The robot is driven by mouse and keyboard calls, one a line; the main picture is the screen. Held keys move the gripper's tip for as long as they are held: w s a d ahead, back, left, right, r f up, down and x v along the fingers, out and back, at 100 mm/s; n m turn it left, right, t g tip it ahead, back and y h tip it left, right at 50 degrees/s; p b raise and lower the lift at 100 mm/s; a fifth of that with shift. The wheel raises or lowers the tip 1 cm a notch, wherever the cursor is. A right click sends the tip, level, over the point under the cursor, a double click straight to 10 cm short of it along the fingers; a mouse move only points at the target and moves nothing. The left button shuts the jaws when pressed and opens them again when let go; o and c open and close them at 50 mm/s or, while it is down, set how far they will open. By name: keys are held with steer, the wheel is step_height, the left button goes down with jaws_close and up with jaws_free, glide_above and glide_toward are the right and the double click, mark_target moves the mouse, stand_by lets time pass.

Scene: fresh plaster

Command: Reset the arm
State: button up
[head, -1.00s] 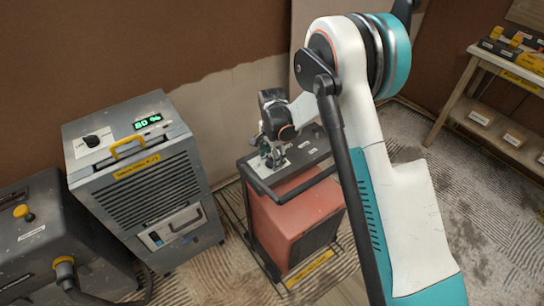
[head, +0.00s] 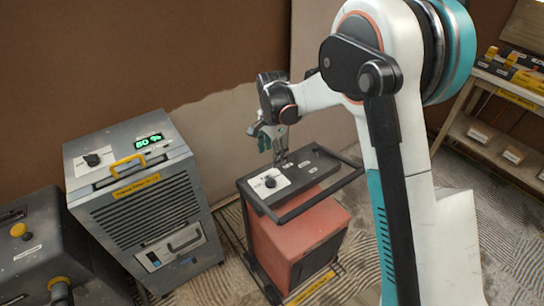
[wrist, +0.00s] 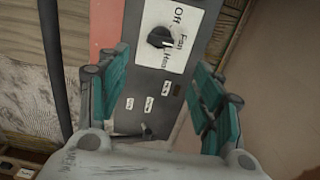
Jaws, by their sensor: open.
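My gripper (head: 277,158) hangs from my bent arm above the red heater's dark control panel (head: 318,162). Its teal fingers are apart with nothing between them, as the wrist view (wrist: 160,72) also shows. The black knob (head: 270,182) sits on a white plate at the left end of the panel, clear of the fingers. In the wrist view the knob (wrist: 160,38) is beyond the fingertips, beside the words Off, Fan and Heat. I cannot tell surely which word it points at.
The red heater (head: 290,232) stands in a dark tubular frame (head: 325,196). A grey dehumidifier (head: 150,215) reading 80 % is to its left, with another dark machine (head: 40,250) at far left. A shelf (head: 480,140) with boxes stands at right. A brown wall is behind.

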stand_by(0.4)
steer(key=s+d+r+n+t, duration=0.25)
steer(key=s+d+r, duration=0.35)
steer(key=r, duration=0.3)
steer(key=s+d+r+n+t, duration=0.1)
steer(key=s+d+r+n, duration=0.2)
steer(key=s+d+r, duration=0.35)
steer(key=s+d+r+n+t, duration=0.1)
steer(key=s+d+n, duration=0.1)
steer(key=s, duration=0.7)
steer(key=s+d+r+n+t, duration=0.2)
steer(key=s+d+n, duration=0.1)
steer(key=s, duration=0.6)
steer(key=shift+s+d+n, duration=0.35)
steer(key=shift+d, duration=0.4)
steer(key=shift+r+t, duration=0.1)
steer(key=shift+t, duration=0.15)
